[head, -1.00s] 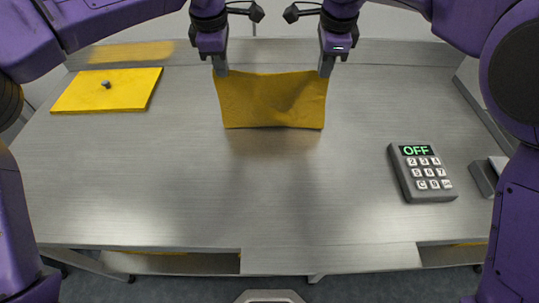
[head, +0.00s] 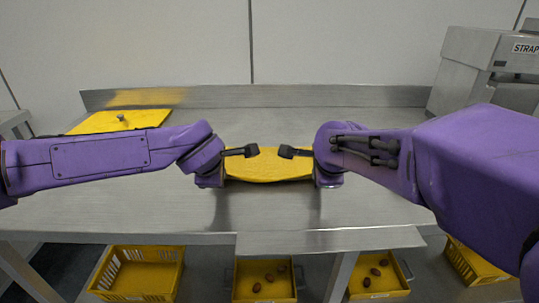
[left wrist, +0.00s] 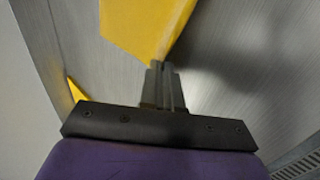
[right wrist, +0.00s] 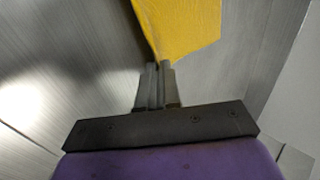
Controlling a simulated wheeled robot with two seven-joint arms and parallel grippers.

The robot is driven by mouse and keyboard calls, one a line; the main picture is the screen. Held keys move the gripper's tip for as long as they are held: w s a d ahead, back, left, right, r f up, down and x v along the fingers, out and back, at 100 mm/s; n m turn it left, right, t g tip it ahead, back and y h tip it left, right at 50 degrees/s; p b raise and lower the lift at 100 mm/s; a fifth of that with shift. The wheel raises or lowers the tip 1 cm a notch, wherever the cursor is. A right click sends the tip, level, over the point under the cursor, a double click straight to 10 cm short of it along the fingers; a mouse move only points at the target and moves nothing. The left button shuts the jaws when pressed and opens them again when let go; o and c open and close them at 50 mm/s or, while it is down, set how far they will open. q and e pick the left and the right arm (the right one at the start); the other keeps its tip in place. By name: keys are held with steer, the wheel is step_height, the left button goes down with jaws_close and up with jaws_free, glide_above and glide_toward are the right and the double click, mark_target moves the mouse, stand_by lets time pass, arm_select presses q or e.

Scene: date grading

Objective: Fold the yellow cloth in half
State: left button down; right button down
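The yellow cloth (head: 268,166) is stretched between my two grippers over the middle of the metal table, with its near edge sagging slightly. My left gripper (head: 210,180) is at its left side and my right gripper (head: 328,180) at its right side. In the left wrist view the closed fingers (left wrist: 162,72) pinch a corner of the cloth (left wrist: 148,25). In the right wrist view the closed fingers (right wrist: 158,72) pinch another corner of the cloth (right wrist: 182,22). I cannot tell whether the rest of the cloth touches the table.
A yellow panel with a knob (head: 121,119) lies at the table's back left. The metal table (head: 270,215) is bare in front of the cloth. Several yellow crates (head: 140,272) stand below, some holding brown dates. A grey machine (head: 485,65) stands at the back right.

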arm_select(q)
steer(key=shift+w+a+f, duration=0.1)
steer(key=shift+w+a, duration=0.05)
steer(key=shift+w, duration=0.05)
arm_select(e)
steer(key=shift+w+a+f, duration=0.1)
steer(key=shift+w+a, duration=0.05)
steer(key=shift+w, duration=0.05)
arm_select(q)
steer(key=c, duration=1)
jaws_free()
arm_select(e)
steer(key=c, duration=1)
jaws_free()
arm_select(q)
steer(key=shift+s+r, duration=0.25)
steer(key=shift+r, duration=0.45)
arm_select(e)
steer(key=shift+s+r, duration=0.25)
steer(key=shift+r, duration=0.45)
arm_select(q)
steer(key=v, duration=0.9)
steer(key=shift+r, duration=0.4)
arm_select(e)
steer(key=v, duration=0.9)
steer(key=shift+r, duration=0.4)
arm_select(q)
steer(key=shift+w, duration=0.1)
arm_select(e)
steer(key=shift+w, duration=0.15)
